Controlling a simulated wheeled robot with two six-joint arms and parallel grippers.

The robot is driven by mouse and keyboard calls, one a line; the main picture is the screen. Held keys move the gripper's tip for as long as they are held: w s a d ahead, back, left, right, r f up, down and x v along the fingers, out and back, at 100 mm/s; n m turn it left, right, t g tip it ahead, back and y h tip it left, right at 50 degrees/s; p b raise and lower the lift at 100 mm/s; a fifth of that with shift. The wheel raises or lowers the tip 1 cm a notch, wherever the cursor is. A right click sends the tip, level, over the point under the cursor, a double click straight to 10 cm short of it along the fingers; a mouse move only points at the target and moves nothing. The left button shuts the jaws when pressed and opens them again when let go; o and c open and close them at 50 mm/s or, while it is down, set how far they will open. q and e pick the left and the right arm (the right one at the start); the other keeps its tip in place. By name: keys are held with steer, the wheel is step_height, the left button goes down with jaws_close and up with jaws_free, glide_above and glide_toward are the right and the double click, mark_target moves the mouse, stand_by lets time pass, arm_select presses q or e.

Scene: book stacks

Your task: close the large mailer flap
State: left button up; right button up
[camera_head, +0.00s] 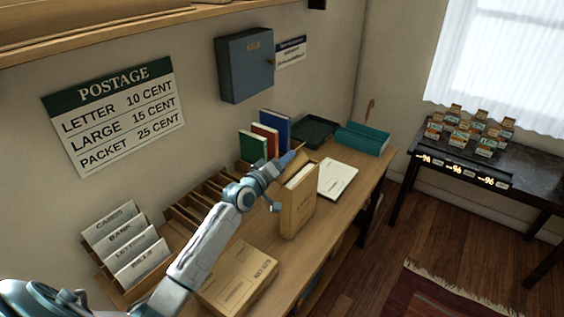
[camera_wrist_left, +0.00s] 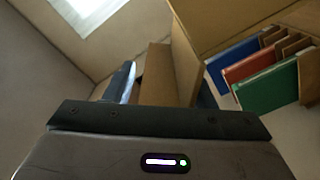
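The large mailer (camera_head: 297,207) is a tan upright packet standing on the desk, its top open with pale contents showing. Its brown flap (camera_head: 304,162) stands up at the back of the opening. The flap also shows in the left wrist view (camera_wrist_left: 160,75), just ahead of the gripper. My left gripper (camera_head: 288,160) is at the flap's left side, above the mailer's top. A blue finger (camera_wrist_left: 122,83) shows left of the flap in the wrist view; whether the gripper grips the flap is hidden. My right gripper is not in view.
A flat tan parcel (camera_head: 238,279) lies in front on the desk (camera_head: 333,211). Green, red and blue books (camera_head: 266,139) stand behind the mailer. A white paper (camera_head: 338,179) and a teal box (camera_head: 362,140) lie to the right. A card sorter (camera_head: 125,247) stands left.

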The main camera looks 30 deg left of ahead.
mark_target(290, 164)
arm_select(q)
steer(key=c, duration=0.8)
steer(key=shift+o, duration=0.2)
steer(key=shift+d+m, duration=0.15)
steer(key=shift+m, duration=0.15)
steer(key=shift+d+r+m+b, duration=0.1)
steer(key=shift+d+m+b, duration=0.25)
steer(key=shift+m+b, duration=0.45)
steer(key=m+b, duration=0.1)
steer(key=d+m+b, duration=0.1)
steer(key=m, duration=0.1)
steer(key=shift+s+d+r, duration=0.15)
steer(key=shift+d, duration=0.05)
steer(key=shift+d+m+b, duration=0.25)
steer(key=shift+m+b, duration=0.35)
steer(key=shift+m, duration=0.3)
steer(key=o, duration=0.9)
steer(key=shift+r, duration=0.1)
steer(key=shift+s, duration=0.1)
